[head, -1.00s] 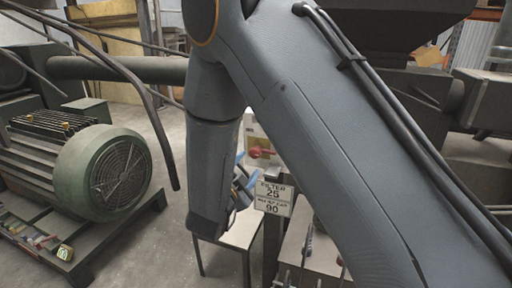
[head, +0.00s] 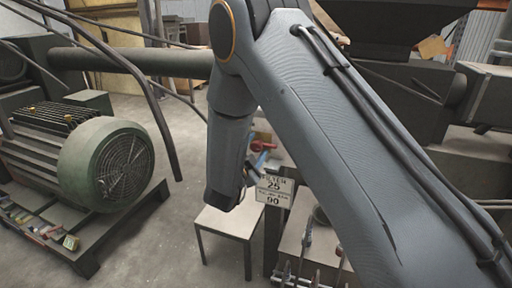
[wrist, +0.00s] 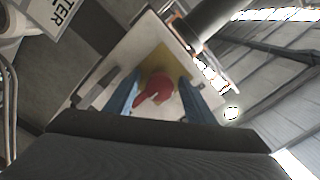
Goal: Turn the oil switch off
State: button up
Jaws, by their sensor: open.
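The oil switch (wrist: 153,91) is a red knob on a yellow plate (wrist: 157,62), fixed to a pale box (wrist: 120,62), in the wrist view. My gripper (wrist: 158,98) is open, with one blue finger to the left of the red knob and one to the right. I cannot tell how deep the fingertips reach or whether they touch it. In the head view the red knob (head: 263,146) shows just right of my forearm, with a blue finger (head: 261,160) close below it. My arm hides most of the box there.
A small pale table (head: 226,222) stands below left. A green motor (head: 105,170) sits on a pallet at left. A dark pipe (wrist: 213,24) lies close beyond the box.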

jog(key=c, duration=1.1)
jog(key=shift+o, duration=0.2)
jog(key=n, duration=0.4)
jog(key=n+p, duration=0.1)
jog(key=n, duration=0.3)
jog(key=shift+n, duration=0.3)
jog(key=n+p, duration=0.1)
jog(key=n, duration=0.3)
jog(key=n+p, duration=0.1)
jog(key=n, duration=0.4)
jog(key=shift+n, duration=0.3)
